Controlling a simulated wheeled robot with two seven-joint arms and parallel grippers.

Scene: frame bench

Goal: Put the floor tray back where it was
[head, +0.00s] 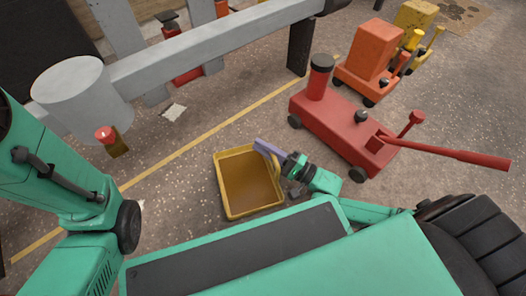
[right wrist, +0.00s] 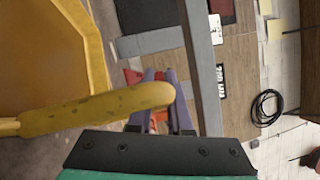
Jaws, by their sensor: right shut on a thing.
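The floor tray (head: 233,213) is a shallow yellow tray with a brownish inside, in the middle of the head view. My right gripper (head: 268,148) is shut on its far right rim corner. In the right wrist view the yellow tray (right wrist: 70,113) fills the left side, and its rim runs between the purple fingers of my right gripper (right wrist: 160,100). I cannot tell whether the tray touches the floor. My left arm comes in at the left of the head view, but its gripper is out of view.
A red floor jack (head: 335,125) with a long handle stands right of the tray, with an orange jack (head: 372,55) behind it. A grey frame beam (head: 215,52) crosses above the floor at the back. A yellow line (head: 190,146) runs over the speckled floor.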

